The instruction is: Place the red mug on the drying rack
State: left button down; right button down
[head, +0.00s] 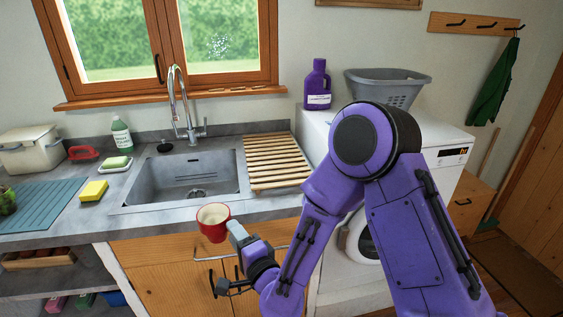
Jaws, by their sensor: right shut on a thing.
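The red mug (213,223) has a pale inside and shows in the head view in front of the counter's front edge, below the sink. My right gripper (235,232) is shut on the mug at its right side and holds it upright. The wooden slatted drying rack (278,160) lies on the counter right of the sink, behind and to the right of the mug. Its slats look empty. My left gripper is not in view.
The sink (188,178) with its tall tap (180,105) is left of the rack. A yellow sponge (94,191), a soap dish and a green bottle (121,135) stand further left. The washing machine top carries a purple bottle (317,86) and a grey basket (388,88).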

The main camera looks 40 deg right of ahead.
aim_at(269, 160)
jog(key=u, duration=1.4)
jog(key=i, duration=1.15)
jog(key=z, duration=2.45)
jog(key=i, duration=0.4)
jog(key=z, duration=0.05)
